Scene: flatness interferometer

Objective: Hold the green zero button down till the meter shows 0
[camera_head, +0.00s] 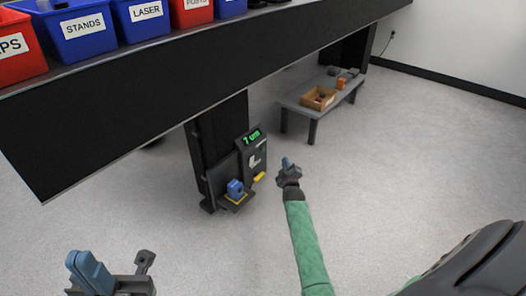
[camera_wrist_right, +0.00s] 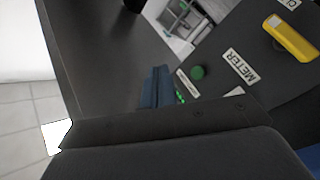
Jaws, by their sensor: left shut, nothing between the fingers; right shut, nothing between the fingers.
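The dark meter box (camera_head: 254,158) stands below the long dark shelf in the head view, and its green display (camera_head: 252,137) reads 7 um. In the right wrist view the round green button (camera_wrist_right: 198,72) sits on the dark panel, close to the METER label (camera_wrist_right: 240,67). My right gripper (camera_head: 286,163) is shut and empty, to the right of the meter box. Its blue fingertips (camera_wrist_right: 155,86) show left of the green button, apart from it in the picture. My left gripper (camera_head: 90,268) is shut and empty at the lower left, far from the meter.
A blue block (camera_head: 235,188) sits on a small stand beside the meter. A yellow part (camera_head: 259,177) is low on the meter box. Labelled bins (camera_head: 83,30) line the shelf above. A grey table (camera_head: 313,112) with a cardboard box (camera_head: 318,97) stands behind. Floor at right is clear.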

